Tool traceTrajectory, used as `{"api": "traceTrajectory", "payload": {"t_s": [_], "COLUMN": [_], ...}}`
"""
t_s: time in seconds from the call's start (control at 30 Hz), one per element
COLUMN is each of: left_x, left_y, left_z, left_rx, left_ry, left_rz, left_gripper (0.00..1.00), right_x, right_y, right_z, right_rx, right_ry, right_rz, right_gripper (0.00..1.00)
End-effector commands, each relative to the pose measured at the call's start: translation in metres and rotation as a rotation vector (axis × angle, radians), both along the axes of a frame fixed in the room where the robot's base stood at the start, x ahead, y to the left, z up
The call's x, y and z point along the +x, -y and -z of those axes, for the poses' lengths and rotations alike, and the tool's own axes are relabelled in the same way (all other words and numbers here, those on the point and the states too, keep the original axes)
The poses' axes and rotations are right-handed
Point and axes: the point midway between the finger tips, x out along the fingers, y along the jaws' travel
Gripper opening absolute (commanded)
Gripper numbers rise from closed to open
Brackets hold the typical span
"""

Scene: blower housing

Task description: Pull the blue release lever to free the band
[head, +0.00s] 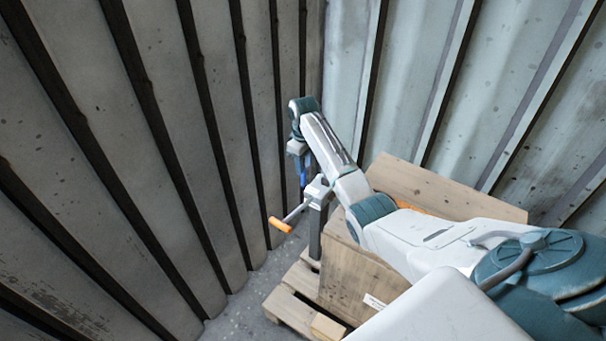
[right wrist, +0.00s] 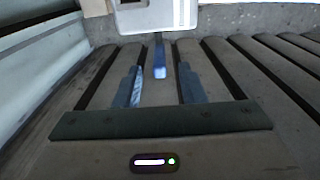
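The blue release lever (right wrist: 160,60) hangs below a pale grey housing (right wrist: 158,14) in the right wrist view. My right gripper (right wrist: 161,76) is open, with one finger to each side of the lever. The lever's lower end shows between the fingertips, with gaps on both sides; I cannot tell the exact depth. In the head view my right gripper (head: 300,172) points down beside the post-top housing (head: 318,190), and blue shows there, partly hidden. An orange band (head: 412,208) shows in part on the wooden crate, mostly behind my right arm. My left gripper is not in view.
A crank with an orange grip (head: 281,225) sticks out left of the housing, below my gripper. The wooden crate (head: 350,275) stands on a pallet (head: 292,295). Corrugated metal walls (head: 120,150) close in at the left and back. Some bare floor (head: 245,305) shows between.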

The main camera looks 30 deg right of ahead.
Motion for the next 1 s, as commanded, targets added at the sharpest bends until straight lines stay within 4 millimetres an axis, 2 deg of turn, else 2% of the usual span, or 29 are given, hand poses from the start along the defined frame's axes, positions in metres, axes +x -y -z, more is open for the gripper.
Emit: {"api": "traceTrajectory", "payload": {"t_s": [0.03,0.1,0.3,0.67,0.87,1.0], "left_x": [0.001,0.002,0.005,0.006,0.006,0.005], "left_y": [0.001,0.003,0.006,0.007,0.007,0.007], "left_z": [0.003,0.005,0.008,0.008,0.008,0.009], "left_rx": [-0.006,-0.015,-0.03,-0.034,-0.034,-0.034], "left_ry": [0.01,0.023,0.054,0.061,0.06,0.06], "left_rz": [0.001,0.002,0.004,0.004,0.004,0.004], "left_gripper": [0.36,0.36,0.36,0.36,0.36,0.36], "right_x": [-0.001,-0.001,0.0,0.0,0.0,0.0], "right_y": [-0.001,-0.001,0.0,0.0,0.0,0.0], "right_z": [0.012,0.024,0.045,0.05,0.05,0.05], "right_rx": [0.001,0.001,0.0,-0.001,0.0,0.0], "right_ry": [-0.004,-0.004,0.0,0.0,0.0,0.0], "right_rz": [0.0,0.0,0.0,0.0,0.0,0.0], "right_gripper": [0.36,0.36,0.36,0.36,0.0,0.0]}}
